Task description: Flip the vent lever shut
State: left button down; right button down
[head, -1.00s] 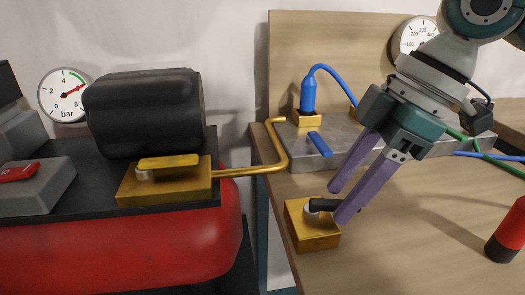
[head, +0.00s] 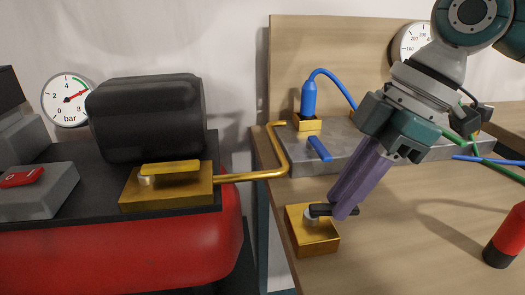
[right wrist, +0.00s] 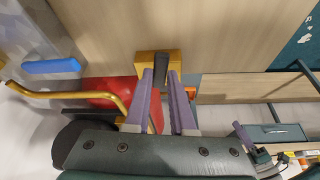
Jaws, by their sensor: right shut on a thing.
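The black lever (head: 320,210) sits on a small brass valve block (head: 314,238) near the left edge of the wooden bench and points right in the head view. In the right wrist view the black lever (right wrist: 175,67) lies between the two fingertips (right wrist: 168,77), in front of the brass block (right wrist: 147,64). I cannot tell from a label whether this is the vent lever. My left gripper is not in view.
A red compressor tank (head: 120,245) stands left, with a yellow-lever valve (head: 170,168) and brass pipe (head: 250,176). A grey manifold (head: 375,145) with a blue lever (head: 319,148) and blue hose lies behind. A red cylinder (head: 504,240) stands right. The bench between is clear.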

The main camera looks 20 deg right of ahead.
jog(key=shift+w+r+n, duration=0.2)
jog(key=shift+n, duration=0.3)
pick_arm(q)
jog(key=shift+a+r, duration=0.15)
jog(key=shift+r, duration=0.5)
pick_arm(e)
jog(key=shift+w+f+n+g, duration=0.15)
jog(key=shift+n+g, duration=0.25)
jog(key=shift+n, duration=0.3)
jog(key=c, duration=0.8)
grip_release()
jog(key=shift+o, duration=0.2)
jog(key=shift+d, duration=0.1)
pick_arm(q)
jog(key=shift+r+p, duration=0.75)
jog(key=shift+p, duration=0.3)
pick_arm(e)
jog(key=v, duration=0.9)
jog(key=shift+d+r, duration=0.25)
jog(key=shift+r, duration=0.15)
